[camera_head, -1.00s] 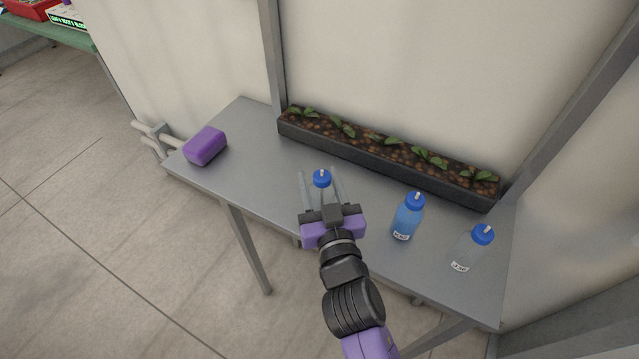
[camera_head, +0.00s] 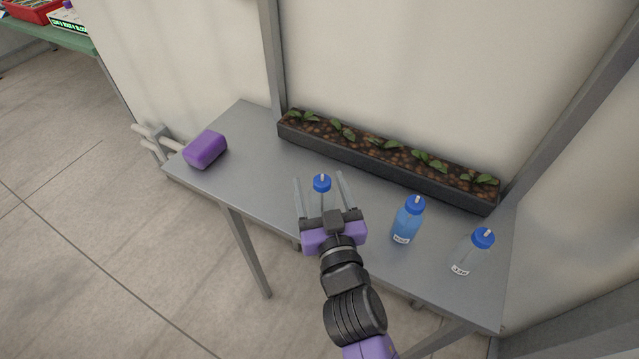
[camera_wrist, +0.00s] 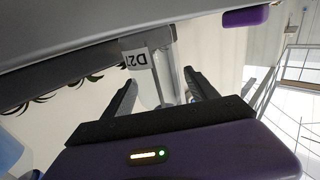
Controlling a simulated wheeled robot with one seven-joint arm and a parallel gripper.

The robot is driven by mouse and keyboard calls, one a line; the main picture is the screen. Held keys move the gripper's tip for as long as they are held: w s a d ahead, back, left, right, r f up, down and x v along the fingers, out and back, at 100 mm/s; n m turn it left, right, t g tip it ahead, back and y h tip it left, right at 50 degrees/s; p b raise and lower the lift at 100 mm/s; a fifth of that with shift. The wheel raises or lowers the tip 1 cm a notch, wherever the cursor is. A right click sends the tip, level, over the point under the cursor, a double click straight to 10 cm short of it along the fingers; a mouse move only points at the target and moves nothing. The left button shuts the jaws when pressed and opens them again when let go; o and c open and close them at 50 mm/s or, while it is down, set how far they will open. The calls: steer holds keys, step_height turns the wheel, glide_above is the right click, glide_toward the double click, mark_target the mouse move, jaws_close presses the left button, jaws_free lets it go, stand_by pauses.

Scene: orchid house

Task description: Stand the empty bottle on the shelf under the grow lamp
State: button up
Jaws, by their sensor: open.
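A clear bottle with a blue cap (camera_head: 322,183) stands on the grey table, partly hidden behind my gripper. In the wrist view this clear bottle (camera_wrist: 160,80) appears upside down, with a white label reading "D2" and perhaps more. My gripper (camera_head: 321,187) is open, its fingers on either side of this bottle; contact cannot be told. A second clear bottle (camera_head: 469,256) with a blue cap and white label stands at the table's right end. A bottle of blue liquid (camera_head: 408,222) stands between them. No grow lamp or shelf under one can be made out.
The grey table (camera_head: 245,125) carries a long planter (camera_head: 345,157) of seedlings along its back and a purple block (camera_head: 205,149) at its left. A green table (camera_head: 50,36) with a red tray (camera_head: 28,8) is far left. Open floor lies to the left.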

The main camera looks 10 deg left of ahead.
steer(key=b+v, duration=0.1)
steer(key=v, duration=1)
steer(key=shift+f+b, duration=0.1)
steer(key=shift+b, duration=0.25)
steer(key=shift+s, duration=0.2)
steer(key=s+d+r+m+g+h+p, duration=0.1)
steer(key=s+d+m+h+p, duration=0.1)
steer(key=s+d, duration=0.9)
steer(key=s+d+r+m+g+h+p, duration=0.1)
steer(key=s+d+r+m+h+p, duration=0.1)
steer(key=s+d, duration=0.9)
steer(key=s+h+p, duration=0.1)
steer(key=s+h, duration=0.1)
steer(key=s, duration=0.3)
steer(key=shift+s+p, duration=0.15)
steer(key=shift+p, duration=0.15)
